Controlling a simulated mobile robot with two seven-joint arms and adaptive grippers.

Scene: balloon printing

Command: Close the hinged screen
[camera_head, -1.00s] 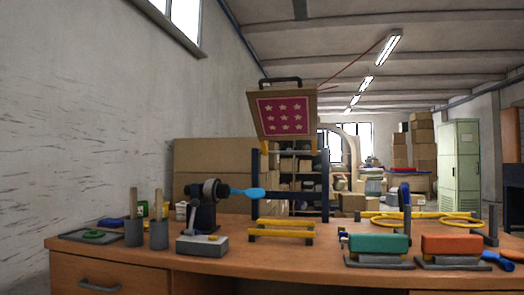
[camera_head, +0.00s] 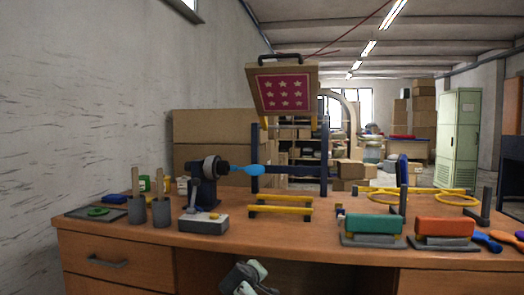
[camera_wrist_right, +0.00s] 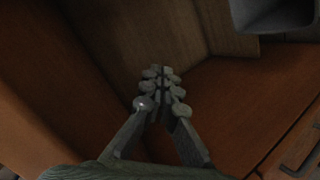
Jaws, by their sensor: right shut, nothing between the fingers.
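The hinged screen (camera_head: 283,90) is raised, tilted up above the bench in the head view. My right gripper (camera_wrist_right: 162,84) is shut and empty in the right wrist view, facing brown wooden panels. A grey-green part of mine (camera_head: 248,279) shows at the bottom of the head view, well below the screen. I cannot see the left gripper clearly.
A blue balloon (camera_head: 248,170) on a dark nozzle device (camera_head: 204,190) is beside the left post. A green block (camera_head: 373,224) and an orange block (camera_head: 444,227) are at the right. Cups (camera_head: 160,212) stand left. The bench front (camera_head: 180,262) is below.

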